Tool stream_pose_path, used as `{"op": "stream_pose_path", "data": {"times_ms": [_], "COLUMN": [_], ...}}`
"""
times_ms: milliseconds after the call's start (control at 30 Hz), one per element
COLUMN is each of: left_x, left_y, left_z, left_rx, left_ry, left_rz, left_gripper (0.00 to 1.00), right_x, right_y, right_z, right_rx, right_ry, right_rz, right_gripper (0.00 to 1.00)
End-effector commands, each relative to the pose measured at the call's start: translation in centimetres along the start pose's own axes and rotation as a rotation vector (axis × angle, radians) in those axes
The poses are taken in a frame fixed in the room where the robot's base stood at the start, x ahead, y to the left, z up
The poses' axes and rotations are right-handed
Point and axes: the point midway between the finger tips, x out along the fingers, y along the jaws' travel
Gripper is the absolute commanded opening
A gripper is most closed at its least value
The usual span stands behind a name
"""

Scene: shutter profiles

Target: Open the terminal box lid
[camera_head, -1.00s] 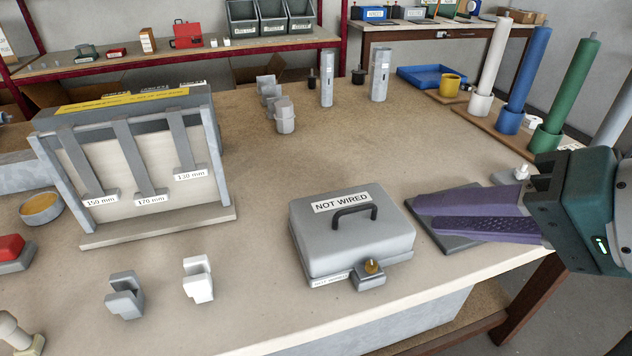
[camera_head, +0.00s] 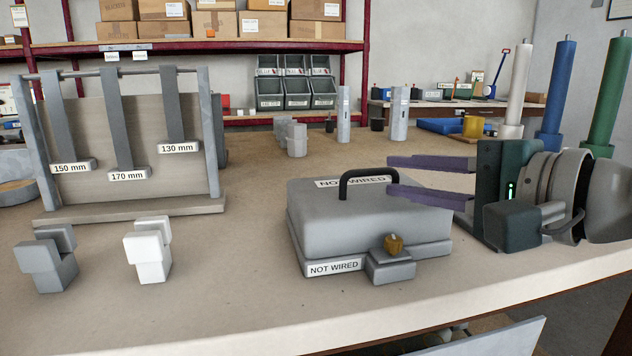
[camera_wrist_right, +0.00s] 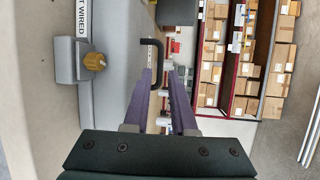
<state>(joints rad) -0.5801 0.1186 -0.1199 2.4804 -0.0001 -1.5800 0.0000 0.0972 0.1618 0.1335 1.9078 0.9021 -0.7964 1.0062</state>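The grey terminal box (camera_head: 350,225) stands on the bench with its lid (camera_head: 325,205) down, a black handle (camera_head: 345,188) on top and "NOT WIRED" labels. A brass knob (camera_head: 394,244) sits on the front latch block; it also shows in the wrist view (camera_wrist_right: 94,61). My right gripper (camera_head: 390,176) is at the right of the handle, with its purple fingers apart, one above the other, pointing left. In the wrist view the handle (camera_wrist_right: 158,62) appears at the fingertips, partly between them; I cannot tell if they touch. My left gripper is out of view.
A rack with hanging strips (camera_head: 130,185) stands at left. Coloured posts (camera_head: 556,95) stand at back right.

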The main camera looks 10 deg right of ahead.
Motion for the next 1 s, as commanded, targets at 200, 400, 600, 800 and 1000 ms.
{"op": "stream_pose_path", "data": {"times_ms": [200, 400, 600, 800, 1000], "left_x": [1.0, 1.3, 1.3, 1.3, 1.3], "left_y": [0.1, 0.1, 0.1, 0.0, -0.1], "left_z": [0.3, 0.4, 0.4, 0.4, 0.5], "left_rx": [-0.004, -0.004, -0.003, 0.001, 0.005], "left_ry": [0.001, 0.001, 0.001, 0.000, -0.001], "left_rz": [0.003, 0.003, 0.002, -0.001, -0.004], "left_gripper": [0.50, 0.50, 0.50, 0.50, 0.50], "right_x": [4.1, 5.9, 6.1, 6.1, 6.1], "right_y": [0.1, 0.1, 0.0, 0.1, 0.1], "right_z": [0.1, 0.0, 0.1, 0.1, 0.1], "right_rx": [-0.001, -0.002, -0.004, -0.003, -0.003], "right_ry": [-0.001, -0.001, 0.000, 0.000, 0.000], "right_rz": [-0.001, 0.002, 0.001, 0.002, 0.002], "right_gripper": [0.25, 0.25, 0.25, 0.13, 0.00]}}
